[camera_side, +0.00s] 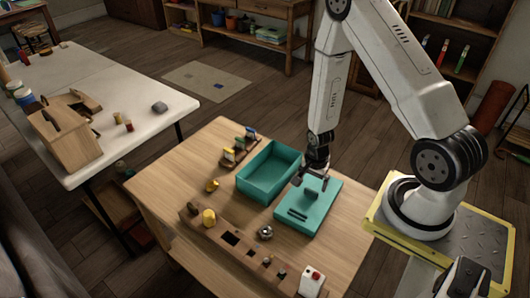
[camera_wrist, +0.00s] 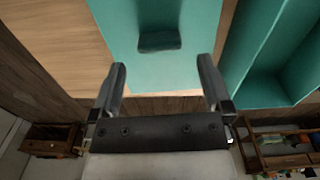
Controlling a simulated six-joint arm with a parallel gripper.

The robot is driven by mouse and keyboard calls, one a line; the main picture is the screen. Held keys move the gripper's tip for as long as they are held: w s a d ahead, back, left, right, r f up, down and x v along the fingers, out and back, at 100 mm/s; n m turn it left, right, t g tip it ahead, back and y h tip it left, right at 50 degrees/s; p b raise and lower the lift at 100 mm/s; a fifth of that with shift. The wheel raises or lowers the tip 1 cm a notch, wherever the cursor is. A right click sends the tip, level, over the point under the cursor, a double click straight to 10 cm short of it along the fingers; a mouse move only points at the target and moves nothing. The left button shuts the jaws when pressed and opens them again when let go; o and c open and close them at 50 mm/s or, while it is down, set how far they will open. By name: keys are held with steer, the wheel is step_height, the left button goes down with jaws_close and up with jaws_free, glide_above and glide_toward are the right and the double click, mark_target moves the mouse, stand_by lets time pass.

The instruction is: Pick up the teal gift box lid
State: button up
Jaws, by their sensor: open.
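The teal gift box lid (camera_side: 318,218) lies flat on the wooden table, with a dark raised handle on its top. It also shows in the wrist view (camera_wrist: 184,72), with the dark handle (camera_wrist: 160,41) ahead of my fingertips. My gripper (camera_side: 312,178) is above the far part of the lid, close to the handle. In the wrist view my gripper (camera_wrist: 161,75) is open, its two fingers apart with nothing between them. The open teal box (camera_side: 270,172) stands on the table just left of the lid and looks empty.
A wooden block with holes and a yellow cylinder (camera_side: 209,217) lies along the table's front edge. A small metal object (camera_side: 265,232) sits between it and the lid.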

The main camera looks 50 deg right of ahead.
mark_target(311, 191)
steer(key=shift+s+f, duration=0.1)
steer(key=shift+f, duration=2.45)
steer(key=c, duration=1.2)
steer(key=shift+o, duration=0.2)
steer(key=shift+r, duration=0.15)
steer(key=shift+r, duration=4.85)
